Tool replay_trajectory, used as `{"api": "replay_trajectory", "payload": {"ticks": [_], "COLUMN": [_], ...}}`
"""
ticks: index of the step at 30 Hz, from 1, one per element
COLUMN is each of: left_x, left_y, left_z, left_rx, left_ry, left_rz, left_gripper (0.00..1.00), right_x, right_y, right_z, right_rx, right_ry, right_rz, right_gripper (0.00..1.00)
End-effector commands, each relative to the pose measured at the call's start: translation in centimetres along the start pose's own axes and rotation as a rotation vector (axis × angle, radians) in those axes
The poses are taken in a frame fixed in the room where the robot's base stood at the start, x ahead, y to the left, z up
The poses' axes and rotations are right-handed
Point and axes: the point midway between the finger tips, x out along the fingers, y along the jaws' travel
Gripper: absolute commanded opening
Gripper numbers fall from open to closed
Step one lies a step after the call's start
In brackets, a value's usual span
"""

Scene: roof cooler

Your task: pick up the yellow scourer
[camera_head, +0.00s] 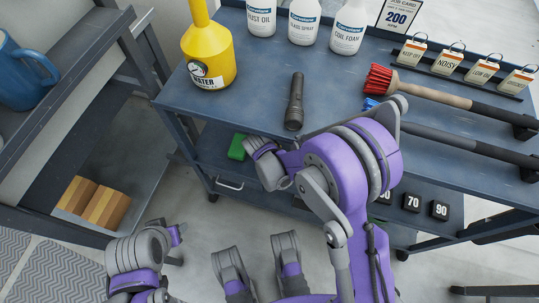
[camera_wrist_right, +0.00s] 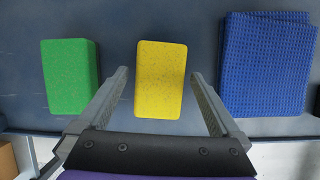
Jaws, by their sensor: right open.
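The yellow scourer (camera_wrist_right: 160,80) is a speckled block lying flat on a dark blue-grey shelf in the right wrist view. My right gripper (camera_wrist_right: 160,74) is open, with one finger on each side of the scourer in the picture and a gap showing on both sides. I cannot tell how far above the shelf the fingertips are. In the head view my right arm hides the yellow scourer and the right fingers. My left arm shows at the lower left there, but no left gripper fingers can be made out.
A green scourer (camera_wrist_right: 70,76) lies left of the yellow one, and a folded blue cloth (camera_wrist_right: 265,65) lies right. The green one also shows on the cart's lower shelf (camera_head: 238,146). A black torch (camera_head: 295,102), yellow bottle (camera_head: 209,58) and red brush (camera_head: 380,79) are on the top above.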

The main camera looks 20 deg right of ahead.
Motion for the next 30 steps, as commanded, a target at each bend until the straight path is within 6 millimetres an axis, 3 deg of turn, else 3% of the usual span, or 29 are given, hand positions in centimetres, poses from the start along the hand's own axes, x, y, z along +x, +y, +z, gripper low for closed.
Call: {"api": "replay_trajectory", "payload": {"ticks": [25, 30], "left_x": [0.70, 0.70], "left_y": [0.00, 0.00], "left_z": [0.17, 0.17], "left_rx": [0.000, 0.000], "left_ry": [-0.002, -0.002], "left_rz": [0.000, 0.000], "left_gripper": [0.50, 0.50], "right_x": [0.43, 0.44], "right_y": [0.00, 0.00], "right_z": [-0.22, -0.22], "right_rx": [0.000, 0.000], "right_ry": [0.000, 0.000], "right_rz": [0.000, 0.000], "right_gripper": [1.00, 0.69]}}
